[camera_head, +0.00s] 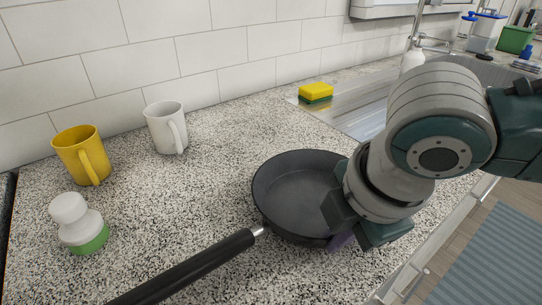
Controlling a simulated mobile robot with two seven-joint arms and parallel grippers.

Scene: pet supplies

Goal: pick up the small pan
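The small pan (290,195) is dark grey with a long black handle (190,268) that points to the lower left. It lies on the speckled counter in the middle of the head view. My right gripper (340,235) is over the pan's right rim, its arm coming in from the right. Its fingers are largely hidden behind its own wrist and body, so I cannot tell whether they are open, shut or touching the rim. The gripper and arm hide the pan's right side. My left gripper is not in view.
A yellow mug (78,153), a white mug (165,127) and a white-and-green bottle (76,222) stand at the left on the counter (225,130). A yellow-green sponge (316,92) lies beside the sink at the back. The tiled wall (200,50) bounds the counter behind.

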